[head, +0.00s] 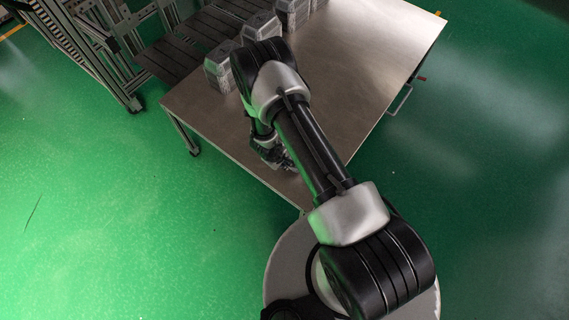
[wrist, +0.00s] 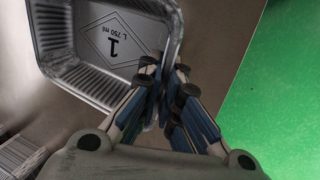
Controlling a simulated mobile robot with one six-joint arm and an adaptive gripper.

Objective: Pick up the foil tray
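The foil tray (wrist: 88,74) is a shiny, empty, rectangular tray with rounded corners and a "1 L 750 ml" mark on its floor. It fills the upper left of the wrist view, lying on the metal table. My gripper (wrist: 166,70) is at the tray's right side wall, with one finger inside the tray and the other outside. The fingers are close together with the rim between them, and look shut on it. In the head view my gripper (head: 277,160) is low over the table's near edge, and my arm hides most of the tray.
The metal table (head: 375,55) is bare on its right side. Several stacks of foil trays (head: 219,72) stand along its far left edge, beside a dark slatted conveyor (head: 195,38). Another stack shows at the wrist view's lower left (wrist: 18,158). Green floor surrounds the table.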

